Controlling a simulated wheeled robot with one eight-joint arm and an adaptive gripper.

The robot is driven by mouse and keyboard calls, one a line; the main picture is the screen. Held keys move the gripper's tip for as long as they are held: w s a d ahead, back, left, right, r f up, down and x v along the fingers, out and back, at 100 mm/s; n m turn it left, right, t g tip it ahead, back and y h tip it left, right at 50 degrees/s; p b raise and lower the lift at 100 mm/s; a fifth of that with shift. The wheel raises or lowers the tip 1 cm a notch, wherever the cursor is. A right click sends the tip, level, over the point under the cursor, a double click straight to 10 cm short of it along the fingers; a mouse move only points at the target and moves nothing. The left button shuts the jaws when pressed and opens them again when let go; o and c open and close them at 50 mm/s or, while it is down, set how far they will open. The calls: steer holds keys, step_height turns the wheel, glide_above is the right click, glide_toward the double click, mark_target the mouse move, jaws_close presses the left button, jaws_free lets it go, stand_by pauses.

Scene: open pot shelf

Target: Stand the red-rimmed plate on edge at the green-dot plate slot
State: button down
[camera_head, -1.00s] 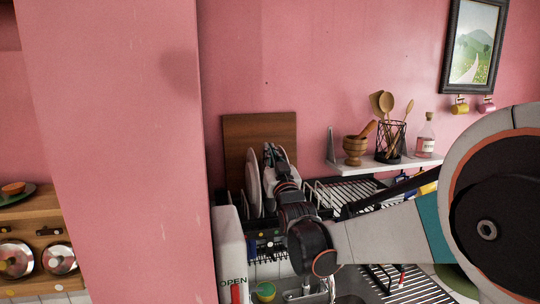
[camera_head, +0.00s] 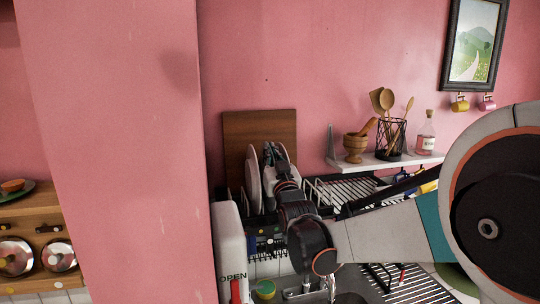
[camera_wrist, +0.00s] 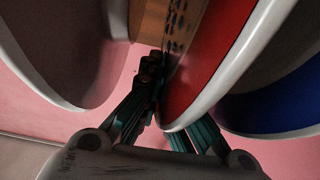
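The red-rimmed plate (camera_wrist: 208,62) stands on edge in the wrist view, its broad red band bordered by a white outer edge. My gripper (camera_wrist: 160,95) has its left finger against the red face, and its right finger passes behind the plate, so the plate is between them. In the head view my gripper (camera_head: 272,157) is at the dish rack in front of the wooden board. The held plate is mostly hidden there by the gripper. I cannot make out the green dot or whether the plate touches the rack.
A pale plate (camera_head: 253,172) stands on edge just left of the gripper; a plate (camera_wrist: 62,50) also shows close on the left in the wrist view. A blue-rimmed plate (camera_wrist: 275,108) is close on the right. A wooden board (camera_head: 259,126) stands behind. A wall shelf (camera_head: 385,161) is to the right.

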steer(key=c, duration=1.7)
jaws_free()
steer(key=v, duration=1.2)
steer(key=shift+r, duration=0.1)
